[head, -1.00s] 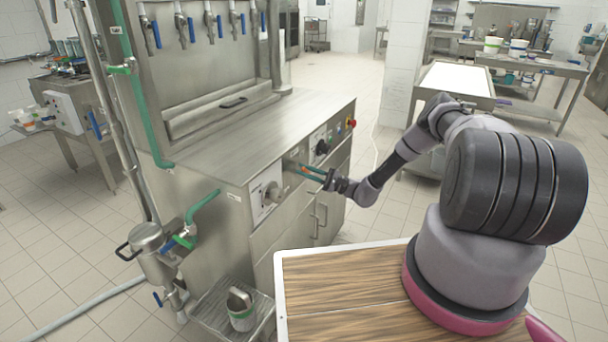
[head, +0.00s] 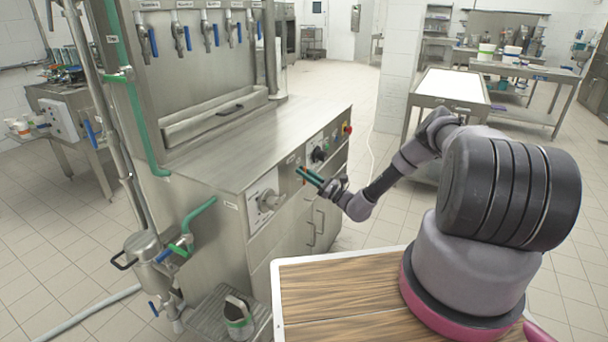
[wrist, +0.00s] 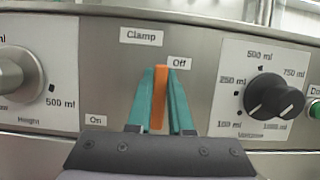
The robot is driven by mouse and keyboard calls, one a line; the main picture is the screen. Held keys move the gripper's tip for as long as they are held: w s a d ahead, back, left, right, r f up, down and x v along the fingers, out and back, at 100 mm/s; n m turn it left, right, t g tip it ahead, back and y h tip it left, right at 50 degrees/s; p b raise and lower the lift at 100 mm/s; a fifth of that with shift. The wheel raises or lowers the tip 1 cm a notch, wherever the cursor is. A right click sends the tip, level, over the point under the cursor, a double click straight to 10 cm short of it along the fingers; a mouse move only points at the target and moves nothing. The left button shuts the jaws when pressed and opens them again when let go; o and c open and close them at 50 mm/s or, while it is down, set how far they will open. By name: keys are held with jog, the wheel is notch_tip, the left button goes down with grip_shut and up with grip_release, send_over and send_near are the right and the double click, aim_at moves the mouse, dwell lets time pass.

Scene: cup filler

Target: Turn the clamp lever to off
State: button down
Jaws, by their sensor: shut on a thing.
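The orange clamp lever (wrist: 160,97) stands upright in the wrist view, on the steel front panel under the label "Clamp". Its upper end is just left of and below the "Off" label (wrist: 180,62). The "On" label (wrist: 96,120) is lower left. The teal fingers of my gripper (wrist: 161,100) lie on both sides of the lever and are shut on it. In the head view my gripper (head: 312,177) is at the machine's front panel. The lever is too small to make out there.
In the wrist view a black volume knob (wrist: 275,97) is right of the lever and a silver height knob (wrist: 18,75) is left. In the head view the steel machine (head: 255,140) has a clear top. A wooden-topped surface (head: 335,300) is in front.

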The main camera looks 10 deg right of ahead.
jog(key=shift+d+m, duration=0.1)
jog(key=shift+m, duration=0.2)
jog(key=c, duration=0.8)
grip_release()
jog(key=v, duration=1)
jog(key=shift+s+d+f, duration=0.2)
jog(key=shift+s+d, duration=0.05)
jog(key=shift+r, duration=0.1)
